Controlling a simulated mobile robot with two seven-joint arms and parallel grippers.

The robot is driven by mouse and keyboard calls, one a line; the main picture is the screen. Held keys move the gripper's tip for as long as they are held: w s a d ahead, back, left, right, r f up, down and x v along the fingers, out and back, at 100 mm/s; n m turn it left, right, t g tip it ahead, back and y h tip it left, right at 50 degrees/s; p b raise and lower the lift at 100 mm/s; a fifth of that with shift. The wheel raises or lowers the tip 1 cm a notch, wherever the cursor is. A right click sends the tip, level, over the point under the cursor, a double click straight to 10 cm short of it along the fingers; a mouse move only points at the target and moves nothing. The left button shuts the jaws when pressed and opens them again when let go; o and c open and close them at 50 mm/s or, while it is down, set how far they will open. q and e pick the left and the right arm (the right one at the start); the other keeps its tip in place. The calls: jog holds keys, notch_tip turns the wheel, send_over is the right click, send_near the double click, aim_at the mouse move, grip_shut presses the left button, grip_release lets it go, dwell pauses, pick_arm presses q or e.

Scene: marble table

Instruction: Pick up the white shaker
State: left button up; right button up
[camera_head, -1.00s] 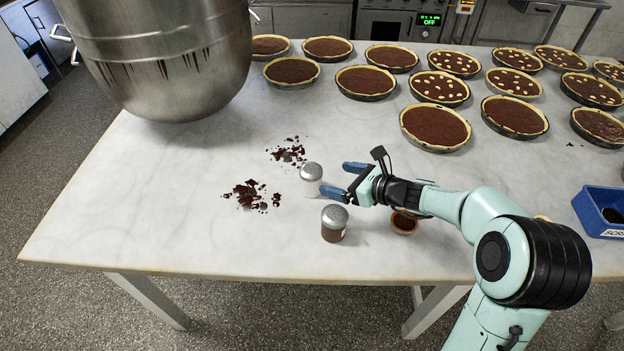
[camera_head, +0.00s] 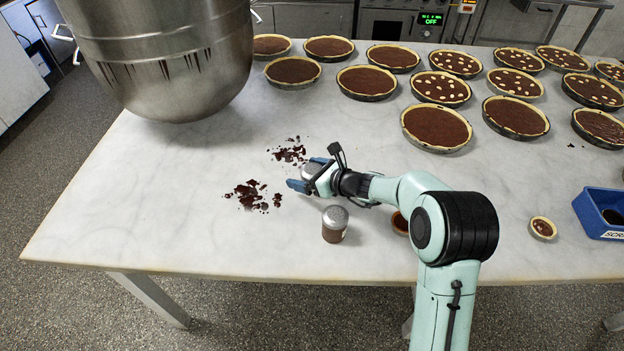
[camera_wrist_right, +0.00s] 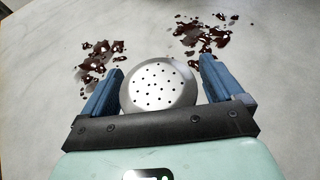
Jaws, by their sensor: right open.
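The white shaker (camera_head: 309,171) stands on the marble table, mostly hidden behind my right gripper in the head view. Its round, perforated metal lid (camera_wrist_right: 159,87) shows in the right wrist view, between the two blue fingers. My right gripper (camera_head: 306,174) is open, with one finger on each side of the shaker; in the wrist view small gaps seem to separate lid and fingers, and contact is hard to tell. A second shaker (camera_head: 334,225), with brown contents and a metal lid, stands upright just in front of the gripper. My left gripper is not in view.
Chocolate shavings (camera_head: 252,196) lie left of the gripper, with another pile (camera_head: 290,153) behind. A large metal bowl (camera_head: 165,60) hangs at upper left. Several chocolate tarts (camera_head: 436,126) fill the back right. A small tart (camera_head: 543,228) and blue box (camera_head: 600,213) are at right.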

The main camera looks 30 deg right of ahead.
jog(key=c, duration=1.1)
